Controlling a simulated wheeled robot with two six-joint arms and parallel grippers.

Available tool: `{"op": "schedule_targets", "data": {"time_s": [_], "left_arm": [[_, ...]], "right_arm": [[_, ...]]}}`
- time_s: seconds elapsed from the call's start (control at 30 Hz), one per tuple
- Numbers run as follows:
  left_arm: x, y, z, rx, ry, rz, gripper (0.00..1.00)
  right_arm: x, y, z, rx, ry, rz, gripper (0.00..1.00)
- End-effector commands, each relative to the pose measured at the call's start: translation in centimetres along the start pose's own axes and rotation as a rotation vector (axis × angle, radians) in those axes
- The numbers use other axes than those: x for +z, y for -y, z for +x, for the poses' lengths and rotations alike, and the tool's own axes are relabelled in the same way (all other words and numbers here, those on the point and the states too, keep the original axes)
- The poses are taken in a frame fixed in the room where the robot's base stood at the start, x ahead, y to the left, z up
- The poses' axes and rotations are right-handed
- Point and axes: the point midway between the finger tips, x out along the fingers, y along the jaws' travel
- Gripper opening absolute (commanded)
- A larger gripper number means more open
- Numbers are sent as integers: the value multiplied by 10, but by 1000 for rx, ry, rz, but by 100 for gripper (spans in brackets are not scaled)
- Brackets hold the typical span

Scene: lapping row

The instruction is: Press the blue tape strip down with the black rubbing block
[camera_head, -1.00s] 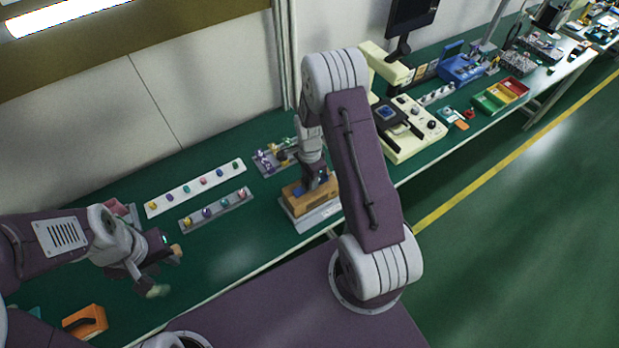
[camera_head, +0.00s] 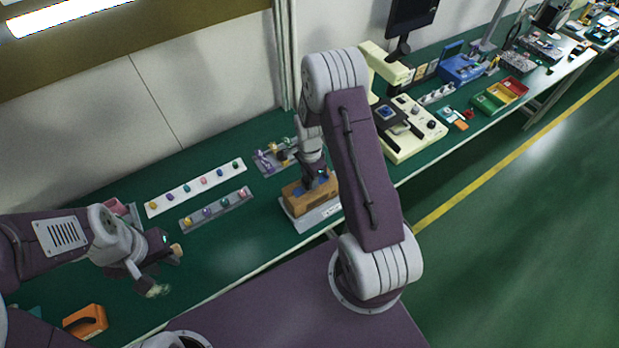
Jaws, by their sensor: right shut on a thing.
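A tan wooden block (camera_head: 293,207) sits on a grey base (camera_head: 312,221) near the table's front edge. A small patch of the blue tape strip (camera_head: 299,191) shows on the block's top. My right gripper (camera_head: 317,180) is low over the block, shut on the black rubbing block, which is mostly hidden by the fingers and arm. I cannot tell whether the rubbing block touches the tape. My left gripper (camera_head: 168,270) is open and empty over the green table at the left, with its fingers apart.
A white strip (camera_head: 195,188) and a grey strip (camera_head: 216,209) with coloured knobs lie left of the block. A small fixture (camera_head: 275,157) is behind it. A cream machine (camera_head: 415,128) stands to the right.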

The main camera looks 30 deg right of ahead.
Motion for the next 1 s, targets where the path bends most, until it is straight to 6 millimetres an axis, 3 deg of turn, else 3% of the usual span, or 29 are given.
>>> {"op": "schedule_targets", "data": {"time_s": [0.7,1.0], "left_arm": [[-6,-1,-58,0,0,0,31],[-6,-1,-58,0,0,0,31]], "right_arm": [[0,0,-69,1,0,0,0],[0,0,-69,1,0,0,0]]}}
